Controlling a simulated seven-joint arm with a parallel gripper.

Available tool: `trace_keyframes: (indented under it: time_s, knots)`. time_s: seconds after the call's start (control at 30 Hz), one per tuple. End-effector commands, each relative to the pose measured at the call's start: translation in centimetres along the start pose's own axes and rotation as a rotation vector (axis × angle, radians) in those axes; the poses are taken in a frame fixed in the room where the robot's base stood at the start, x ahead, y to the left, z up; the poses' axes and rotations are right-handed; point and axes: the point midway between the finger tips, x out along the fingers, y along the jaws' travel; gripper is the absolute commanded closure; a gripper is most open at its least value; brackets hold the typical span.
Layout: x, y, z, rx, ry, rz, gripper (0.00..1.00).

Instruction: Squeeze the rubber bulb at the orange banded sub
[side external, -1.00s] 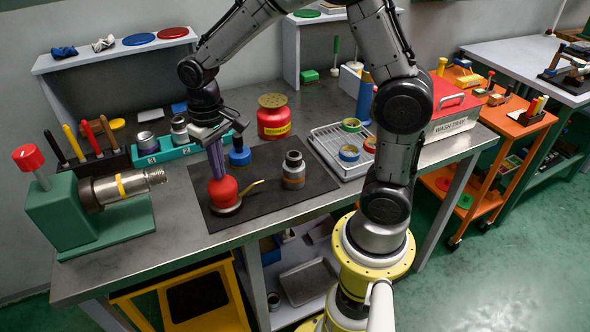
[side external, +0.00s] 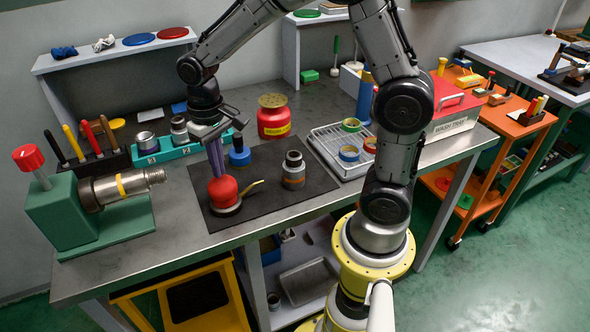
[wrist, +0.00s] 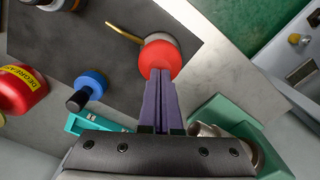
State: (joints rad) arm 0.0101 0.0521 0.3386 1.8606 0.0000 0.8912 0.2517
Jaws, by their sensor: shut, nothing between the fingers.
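The red rubber bulb (side external: 223,190) sits on a round grey base on the dark mat, with a thin brass spout (side external: 250,187) pointing right. The wrist view also shows the bulb (wrist: 159,56) and the spout (wrist: 123,32). The grey sub with an orange band (side external: 293,170) stands upright on the mat to the right, near the spout but apart from it. My gripper (side external: 221,176) has long purple fingers, shut together with nothing between them. In the wrist view its tips (wrist: 160,73) are at the bulb's edge; I cannot tell whether they touch it.
A red canister (side external: 273,117) is at the back. A green vise (side external: 64,207) holding a metal pipe (side external: 122,187) is at the left. A wire tray (side external: 325,150) lies right of the mat. The mat's front right is clear.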

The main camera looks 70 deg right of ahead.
Motion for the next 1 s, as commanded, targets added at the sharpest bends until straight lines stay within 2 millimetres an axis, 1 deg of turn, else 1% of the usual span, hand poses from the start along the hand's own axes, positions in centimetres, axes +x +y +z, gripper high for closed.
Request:
trace_keyframes:
  time_s: [0.8, 1.0]
  knots:
    - [2.3, 0.0, 0.1, 0.000, -0.001, 0.000, 1.00]
    - [2.2, 0.0, 0.0, 0.000, -0.001, 0.000, 1.00]
